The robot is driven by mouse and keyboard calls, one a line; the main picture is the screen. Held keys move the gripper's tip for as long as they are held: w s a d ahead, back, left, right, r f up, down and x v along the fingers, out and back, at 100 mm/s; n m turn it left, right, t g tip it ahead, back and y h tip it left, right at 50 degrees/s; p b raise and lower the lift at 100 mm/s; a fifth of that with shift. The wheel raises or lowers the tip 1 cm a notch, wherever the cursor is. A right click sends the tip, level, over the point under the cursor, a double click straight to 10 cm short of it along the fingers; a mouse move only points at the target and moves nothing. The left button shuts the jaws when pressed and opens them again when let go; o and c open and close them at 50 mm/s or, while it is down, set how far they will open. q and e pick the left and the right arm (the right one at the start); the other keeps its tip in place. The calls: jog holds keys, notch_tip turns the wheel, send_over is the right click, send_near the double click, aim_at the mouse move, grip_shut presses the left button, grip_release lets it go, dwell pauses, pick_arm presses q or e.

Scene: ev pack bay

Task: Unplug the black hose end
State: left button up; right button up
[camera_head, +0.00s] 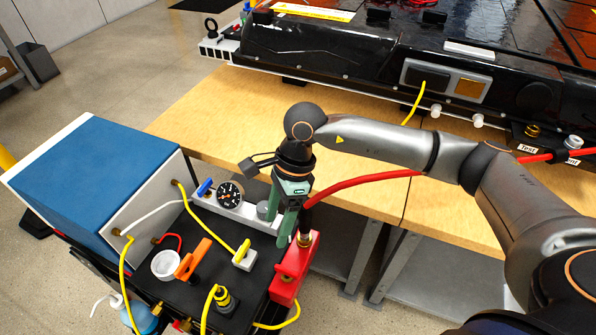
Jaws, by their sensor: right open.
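The black hose end (306,220) is at the left end of a red hose (365,181). It stands over a brass fitting (305,239) on a red block (293,268) at the cart's right edge. My right gripper (294,226) points down beside the hose end, its green fingers open. One finger shows left of the hose end; the other is largely hidden, so I cannot tell whether they touch it. My left gripper is not in view.
The black cart top (228,262) holds a gauge (230,194), an orange handle (193,260), a white cup (165,264) and yellow cables. A blue box (95,178) stands left. A wooden bench (230,115) carries the black battery pack (330,50) behind.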

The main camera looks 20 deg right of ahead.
aim_at(305, 209)
jog(key=w+d+h, duration=0.1)
jog(key=d, duration=0.1)
jog(key=w+d+r+t+h, duration=0.1)
jog(key=w+d, duration=0.1)
jog(key=d, duration=0.1)
jog(key=w+d+r+h, duration=0.1)
jog(key=d, duration=0.1)
jog(key=shift+w+d+h, duration=0.2)
jog(key=shift+d+h, duration=0.1)
jog(key=shift+d, duration=0.1)
jog(key=shift+w+d+f, duration=0.1)
jog(key=shift+d, duration=0.15)
pick_arm(q)
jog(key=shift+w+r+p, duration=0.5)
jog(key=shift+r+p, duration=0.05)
jog(key=shift+p, duration=0.05)
pick_arm(e)
notch_tip(305, 209, down, 12)
jog(key=shift+f, duration=0.1)
grip_shut()
jog(key=c, duration=0.6)
grip_release()
grip_shut()
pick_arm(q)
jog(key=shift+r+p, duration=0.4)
pick_arm(e)
jog(key=shift+r, duration=0.8)
